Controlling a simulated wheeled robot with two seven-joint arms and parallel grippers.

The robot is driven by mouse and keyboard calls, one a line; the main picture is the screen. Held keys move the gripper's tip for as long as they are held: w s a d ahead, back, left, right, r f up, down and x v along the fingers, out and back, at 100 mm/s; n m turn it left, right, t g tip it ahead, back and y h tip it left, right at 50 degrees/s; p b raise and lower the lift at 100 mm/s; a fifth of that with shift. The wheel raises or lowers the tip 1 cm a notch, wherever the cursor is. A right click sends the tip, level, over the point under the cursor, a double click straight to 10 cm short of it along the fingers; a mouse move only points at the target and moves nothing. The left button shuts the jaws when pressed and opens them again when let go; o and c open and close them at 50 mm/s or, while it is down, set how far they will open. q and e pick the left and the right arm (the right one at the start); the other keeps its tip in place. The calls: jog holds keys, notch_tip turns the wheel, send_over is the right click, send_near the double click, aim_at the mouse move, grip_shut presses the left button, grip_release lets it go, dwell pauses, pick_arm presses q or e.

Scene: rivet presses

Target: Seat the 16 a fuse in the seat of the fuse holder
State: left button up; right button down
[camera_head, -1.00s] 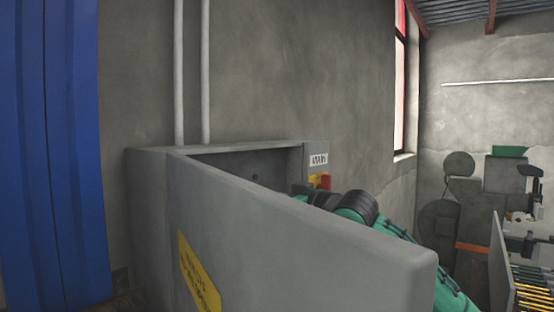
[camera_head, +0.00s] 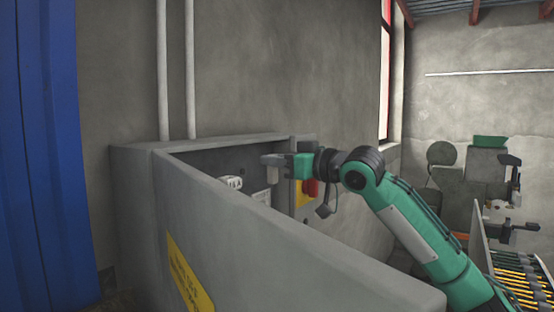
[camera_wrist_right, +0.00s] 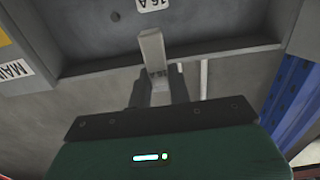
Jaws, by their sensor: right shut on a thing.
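My right gripper (camera_head: 271,160) is over the open grey cabinet, reaching in past its right side. It is shut on a pale grey block, which I take for the 16 A fuse (camera_wrist_right: 152,48); in the wrist view it sticks out beyond the fingers towards the cabinet. In the head view the fuse (camera_head: 272,177) hangs below the fingers. A white "16 A" label (camera_head: 232,183) shows inside the cabinet, left of the gripper; it is partly seen in the wrist view (camera_wrist_right: 155,4). The fuse holder's seat cannot be made out; the door hides the lower interior. My left gripper is not in view.
The open cabinet door (camera_head: 290,255) stands between the head camera and the interior. A red and yellow switch (camera_head: 310,188) is on the cabinet's right side. A pale plate or label (camera_head: 262,197) shows just above the door edge. A blue column (camera_head: 40,150) stands left.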

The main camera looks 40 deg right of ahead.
jog(key=p, duration=0.4)
send_near(221, 164)
jog(key=shift+r, duration=1.35)
jog(key=shift+x, duration=3.2)
jog(key=shift+f+b, duration=0.55)
jog(key=shift+f, duration=0.7)
jog(key=c, duration=1.2)
grip_release()
